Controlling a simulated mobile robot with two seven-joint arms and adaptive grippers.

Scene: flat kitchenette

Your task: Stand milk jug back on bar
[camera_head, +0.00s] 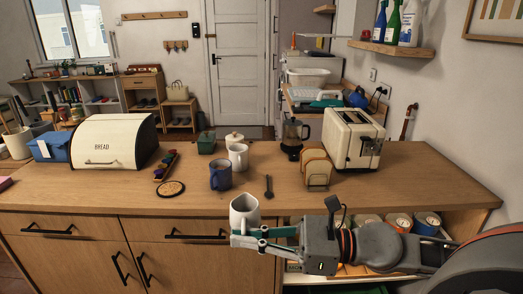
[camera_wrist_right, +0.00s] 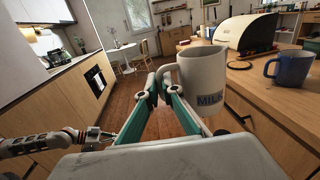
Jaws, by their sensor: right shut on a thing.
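The milk jug (camera_head: 244,212) is a pale grey mug-shaped jug with a handle. In the right wrist view the jug (camera_wrist_right: 203,82) is about upright and shows the word MILK. My right gripper (camera_head: 246,238) is shut on it, and in the wrist view its fingers (camera_wrist_right: 162,92) close at the handle. The jug is at the front edge of the wooden bar (camera_head: 330,203); its base shows against the drawer fronts. My left gripper is outside the head view; part of it (camera_wrist_right: 98,136) shows at the left of the wrist view, its jaws unclear.
On the bar stand a blue mug (camera_head: 220,177), a white mug (camera_head: 238,157), a toast rack (camera_head: 317,169), a toaster (camera_head: 353,138) and a bread bin (camera_head: 113,141). The bar's front left is clear.

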